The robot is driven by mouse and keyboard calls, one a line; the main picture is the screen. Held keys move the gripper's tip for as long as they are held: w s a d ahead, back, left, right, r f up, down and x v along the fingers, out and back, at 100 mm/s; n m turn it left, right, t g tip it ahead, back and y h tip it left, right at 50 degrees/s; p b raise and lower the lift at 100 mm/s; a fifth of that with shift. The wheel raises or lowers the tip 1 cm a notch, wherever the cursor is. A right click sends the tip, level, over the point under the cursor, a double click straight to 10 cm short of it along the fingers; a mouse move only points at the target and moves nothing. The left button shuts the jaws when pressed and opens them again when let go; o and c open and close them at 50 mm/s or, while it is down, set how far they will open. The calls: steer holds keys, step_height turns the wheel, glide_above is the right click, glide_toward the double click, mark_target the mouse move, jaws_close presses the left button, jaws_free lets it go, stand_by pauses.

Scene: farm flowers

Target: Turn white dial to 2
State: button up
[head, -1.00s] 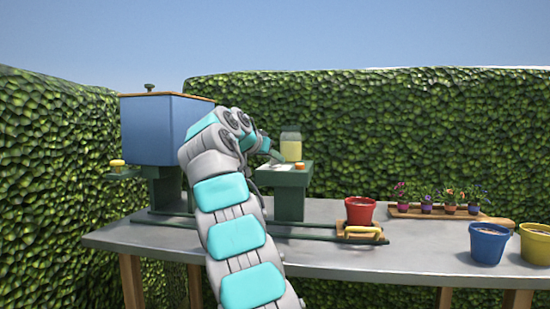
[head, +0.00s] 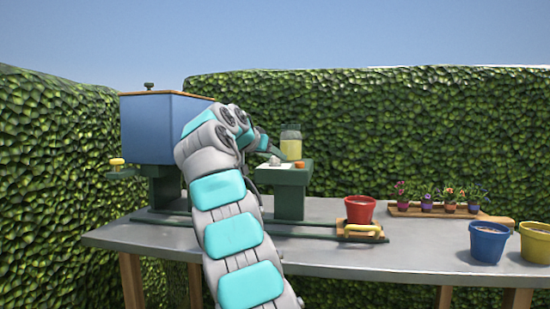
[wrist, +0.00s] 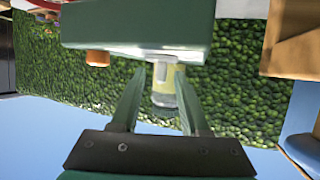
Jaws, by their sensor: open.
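The white dial (head: 273,162) sits on top of the green stand (head: 290,178), partly hidden by my arm. In the wrist view, which looks upside down, a pale piece that seems to be the dial (wrist: 168,53) shows at the edge of the green stand (wrist: 135,28). My gripper (wrist: 160,75) is open, its two green fingers apart, with the pale piece just beyond the fingertips and between them. In the head view my gripper (head: 278,154) is close to the dial, mostly hidden behind my wrist. The number the dial points to cannot be read.
An orange knob (head: 300,166) is beside the dial on the stand. A jar of yellow liquid (head: 291,143) stands behind. The blue hopper (head: 165,128) is left. A red pot (head: 359,210), a yellow-handled slide (head: 362,231) and a flower tray (head: 440,212) are right.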

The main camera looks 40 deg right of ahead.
steer(key=v, duration=0.6)
steer(key=shift+a, duration=0.35)
steer(key=shift+s+r, duration=0.1)
steer(key=shift+r, duration=0.05)
steer(key=s+a+f+n+g+y, duration=0.1)
steer(key=s+a+f+n+y, duration=0.3)
steer(key=f, duration=0.5)
steer(key=s+a+f+n+g+y, duration=0.1)
steer(key=s+a+f+n, duration=0.1)
steer(key=s+a+f, duration=0.5)
steer(key=s+a+f+n+g+y, duration=0.1)
steer(key=s+a+f+n+y, duration=0.25)
steer(key=f, duration=0.65)
steer(key=s+a+f+n+g+y, duration=0.1)
steer(key=s+a+f+n+y, duration=0.1)
steer(key=s+a+f, duration=0.6)
steer(key=s+a+f+n+g+y, duration=0.2)
steer(key=s+a+f, duration=0.7)
steer(key=s, duration=1)
step_height(320, 180, down, 3)
steer(key=shift+a+f+g, duration=0.1)
steer(key=shift+a+g, duration=0.15)
steer(key=shift+g, duration=0.05)
steer(key=shift+w, duration=0.1)
